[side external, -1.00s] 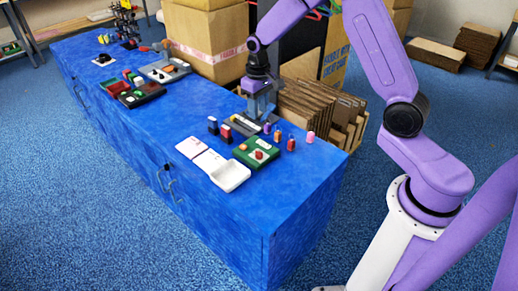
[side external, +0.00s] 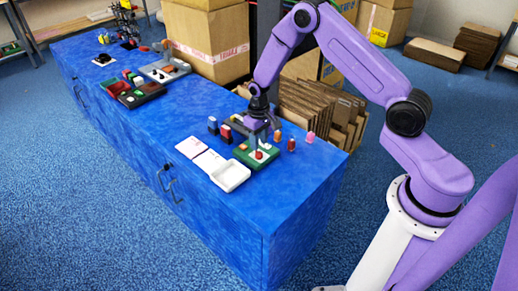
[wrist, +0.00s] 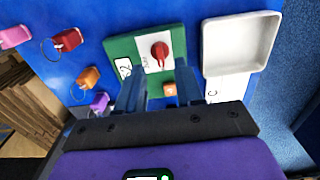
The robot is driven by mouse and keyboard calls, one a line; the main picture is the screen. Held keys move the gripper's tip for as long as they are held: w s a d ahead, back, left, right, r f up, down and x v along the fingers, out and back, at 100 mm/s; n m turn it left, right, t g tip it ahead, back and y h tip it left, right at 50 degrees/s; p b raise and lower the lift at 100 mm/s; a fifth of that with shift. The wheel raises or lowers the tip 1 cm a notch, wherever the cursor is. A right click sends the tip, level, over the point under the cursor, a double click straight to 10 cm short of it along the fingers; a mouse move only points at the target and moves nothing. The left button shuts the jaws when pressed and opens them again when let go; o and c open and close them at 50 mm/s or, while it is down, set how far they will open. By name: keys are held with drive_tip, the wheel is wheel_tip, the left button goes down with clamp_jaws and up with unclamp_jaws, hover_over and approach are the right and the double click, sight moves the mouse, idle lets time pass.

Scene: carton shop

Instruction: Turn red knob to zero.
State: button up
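The red knob (wrist: 160,50) sits on a white plate on a green board (wrist: 120,47), with printed marks beside it. In the side view the knob (side external: 258,155) and green board (side external: 244,157) are near the front right of the blue bench. My gripper (side external: 257,140) is just above the board. In the wrist view my gripper (wrist: 160,85) has its two fingers apart, with an orange piece (wrist: 170,89) visible between them. The knob lies ahead of the fingertips, and neither finger touches it. The knob's exact reading is too small to tell.
A white tray (wrist: 270,38) is beside the board. Orange (wrist: 88,77), purple (wrist: 99,102), red (wrist: 67,39) and pink (wrist: 14,37) tagged pieces stand on the other side. Dark upright pieces (side external: 226,134) are close to my gripper. Cardboard sheets (side external: 312,105) stand behind the bench.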

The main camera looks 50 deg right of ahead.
sight(259, 152)
drive_tip(key=shift+f, duration=2.1)
clamp_jaws()
